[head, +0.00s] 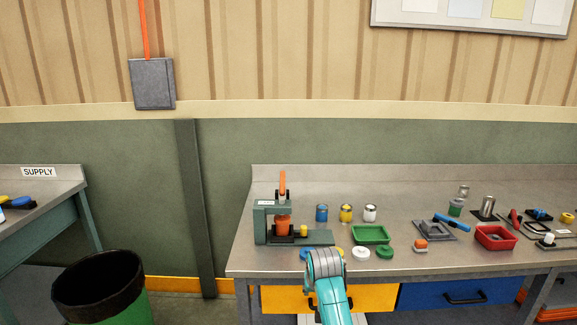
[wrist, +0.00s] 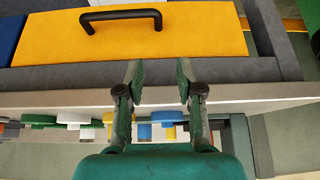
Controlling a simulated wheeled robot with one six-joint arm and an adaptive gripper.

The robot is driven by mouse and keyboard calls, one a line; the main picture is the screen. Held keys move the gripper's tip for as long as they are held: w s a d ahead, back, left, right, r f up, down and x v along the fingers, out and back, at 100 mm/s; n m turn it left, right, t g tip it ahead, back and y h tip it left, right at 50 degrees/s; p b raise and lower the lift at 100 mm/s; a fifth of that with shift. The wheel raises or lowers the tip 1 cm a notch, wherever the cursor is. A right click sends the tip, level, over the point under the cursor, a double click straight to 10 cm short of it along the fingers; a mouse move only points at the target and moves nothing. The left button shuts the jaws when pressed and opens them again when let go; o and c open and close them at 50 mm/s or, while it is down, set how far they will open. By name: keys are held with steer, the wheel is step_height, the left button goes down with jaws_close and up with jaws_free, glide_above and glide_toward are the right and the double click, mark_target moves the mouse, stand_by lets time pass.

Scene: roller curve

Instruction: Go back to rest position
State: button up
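My gripper (wrist: 160,75) shows in the wrist view with its two dark green fingers apart and nothing between them. It is in front of the workbench edge, facing the yellow drawer (wrist: 200,35) with its black handle. In the head view my teal arm rises at the bottom centre before the bench (head: 470,260), and the gripper itself is hidden there. The yellow drawer also shows in the head view (head: 375,298), partly behind my arm.
A press (head: 265,225) with an orange handle stands at the bench's left. Several jars, lids, a green tray (head: 371,234) and a red tray (head: 496,238) are on top. A bin (head: 100,285) and the supply table (head: 40,200) are left. Floor between bin and bench is clear.

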steer(key=s+d+f+t, duration=0.2)
steer(key=s+d+f, duration=0.1)
steer(key=s+f, duration=0.7)
steer(key=s+d+f+t, duration=0.1)
steer(key=s+d+f, duration=0.2)
steer(key=s+f, duration=0.75)
steer(key=s+d+f+t, duration=0.1)
steer(key=s+d+f, duration=0.1)
steer(key=s, duration=0.9)
steer(key=s+d+r+t, duration=0.1)
steer(key=s+r, duration=0.2)
steer(key=s, duration=0.7)
steer(key=s+d+r+t, duration=0.1)
steer(key=s+r+t, duration=0.15)
steer(key=s, duration=0.75)
steer(key=s+r+t, duration=0.1)
steer(key=s+r, duration=1.2)
steer(key=r, duration=0.3)
steer(key=shift+d+r, duration=0.35)
steer(key=shift+d, duration=0.05)
